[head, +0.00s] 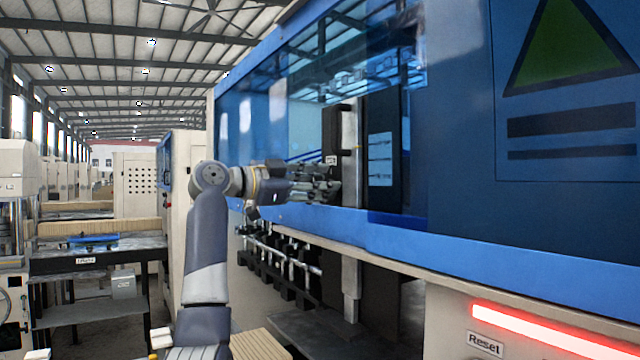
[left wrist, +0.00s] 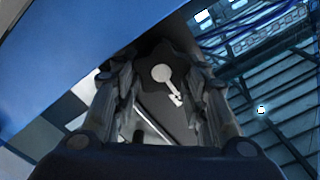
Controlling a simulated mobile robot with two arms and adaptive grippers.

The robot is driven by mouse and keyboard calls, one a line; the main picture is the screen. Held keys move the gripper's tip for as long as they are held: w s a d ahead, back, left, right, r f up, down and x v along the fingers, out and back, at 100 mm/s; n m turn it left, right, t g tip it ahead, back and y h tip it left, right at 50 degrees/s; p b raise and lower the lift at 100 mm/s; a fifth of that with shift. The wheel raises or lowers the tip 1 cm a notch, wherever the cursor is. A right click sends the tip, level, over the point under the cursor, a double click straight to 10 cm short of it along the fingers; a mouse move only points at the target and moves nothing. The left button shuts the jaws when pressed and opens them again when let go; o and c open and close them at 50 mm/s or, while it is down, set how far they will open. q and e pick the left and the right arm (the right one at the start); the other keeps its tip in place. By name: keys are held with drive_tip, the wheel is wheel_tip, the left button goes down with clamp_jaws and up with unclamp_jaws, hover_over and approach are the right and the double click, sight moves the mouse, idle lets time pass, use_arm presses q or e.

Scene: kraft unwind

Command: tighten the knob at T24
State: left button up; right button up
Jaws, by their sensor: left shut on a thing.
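The pointer slants down to the right. My left gripper (left wrist: 160,88) has a finger on each side of the knob and is shut on it. In the head view my left gripper (head: 325,184) reaches in at the machine's opening, and the knob cannot be made out there. A small pale label (head: 331,160) sits just above the gripper, too small to read surely. My right gripper is in neither view.
The blue machine panel (head: 460,245) runs along the right, close to my left arm. Dark rollers or clamps (head: 275,260) hang below the opening. A Reset label (head: 485,343) and red light bar (head: 550,328) are lower right. A bench (head: 95,262) stands left.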

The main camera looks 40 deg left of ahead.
use_arm(q)
drive_tip(key=o, duration=1.1)
drive_tip(key=shift+s, duration=0.2)
